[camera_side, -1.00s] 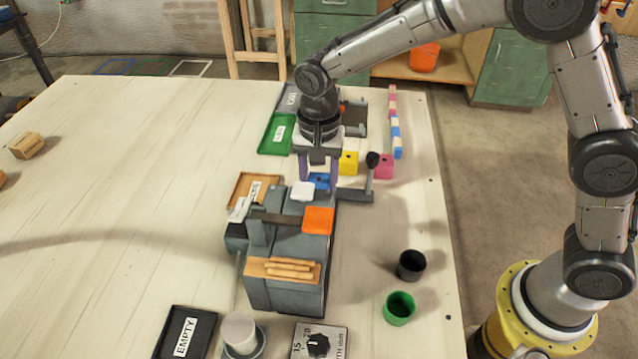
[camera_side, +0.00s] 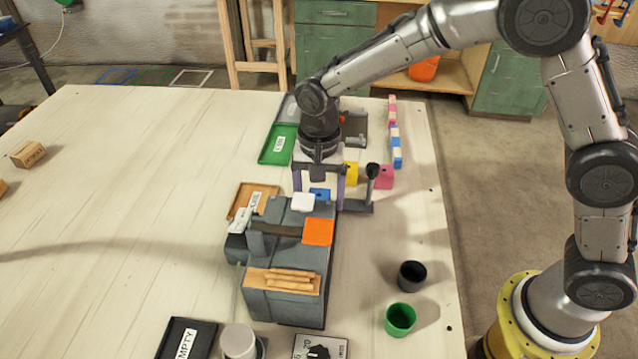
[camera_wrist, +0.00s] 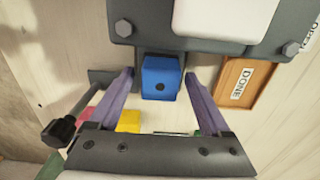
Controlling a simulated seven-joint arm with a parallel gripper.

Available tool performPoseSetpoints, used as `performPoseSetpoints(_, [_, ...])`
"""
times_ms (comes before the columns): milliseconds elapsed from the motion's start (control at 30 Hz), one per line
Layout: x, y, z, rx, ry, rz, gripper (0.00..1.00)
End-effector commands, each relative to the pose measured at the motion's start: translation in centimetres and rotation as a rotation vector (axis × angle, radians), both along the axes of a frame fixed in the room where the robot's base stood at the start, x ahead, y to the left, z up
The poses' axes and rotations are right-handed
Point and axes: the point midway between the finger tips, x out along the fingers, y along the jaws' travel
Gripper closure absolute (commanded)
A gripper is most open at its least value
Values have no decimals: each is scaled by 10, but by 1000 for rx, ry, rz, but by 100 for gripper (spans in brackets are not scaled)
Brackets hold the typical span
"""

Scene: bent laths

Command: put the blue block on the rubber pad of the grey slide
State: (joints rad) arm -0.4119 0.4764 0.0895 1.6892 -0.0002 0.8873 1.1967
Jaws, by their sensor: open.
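The blue block (camera_side: 319,194) stands at the far end of the grey machine, beside a white pad (camera_side: 303,202). My gripper (camera_side: 319,197) is open, with one purple finger on each side of the block. In the wrist view my gripper (camera_wrist: 160,84) shows a gap between each finger and the block. The grey machine (camera_side: 284,310) fills the middle of the table. The block's underside is hidden, so I cannot tell whether it rests on the slide's rubber pad.
A lever with a black knob (camera_side: 372,170) stands close on the right. A yellow block (camera_side: 351,173) and a pink block (camera_side: 384,177) are behind. An orange pad (camera_side: 318,231) lies on the machine. A wooden DONE tray (camera_wrist: 237,84) is beside it.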

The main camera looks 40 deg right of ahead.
Motion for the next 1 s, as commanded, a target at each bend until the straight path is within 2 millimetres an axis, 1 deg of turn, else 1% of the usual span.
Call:
performPoseSetpoints(167, [1, 1, 23, 3, -7, 0, 18])
performPoseSetpoints(400, [1, 0, 72, 3, -6, 0, 18])
performPoseSetpoints(500, [1, 0, 91, 3, -6, 0, 18])
performPoseSetpoints(600, [1, 0, 105, 1, -4, 0, 18])
performPoseSetpoints(700, [1, 0, 115, 1, -3, 0, 18])
performPoseSetpoints(800, [0, 0, 120, 1, -1, 0, 18])
performPoseSetpoints(1000, [0, -1, 122, 1, -2, 1, 18])
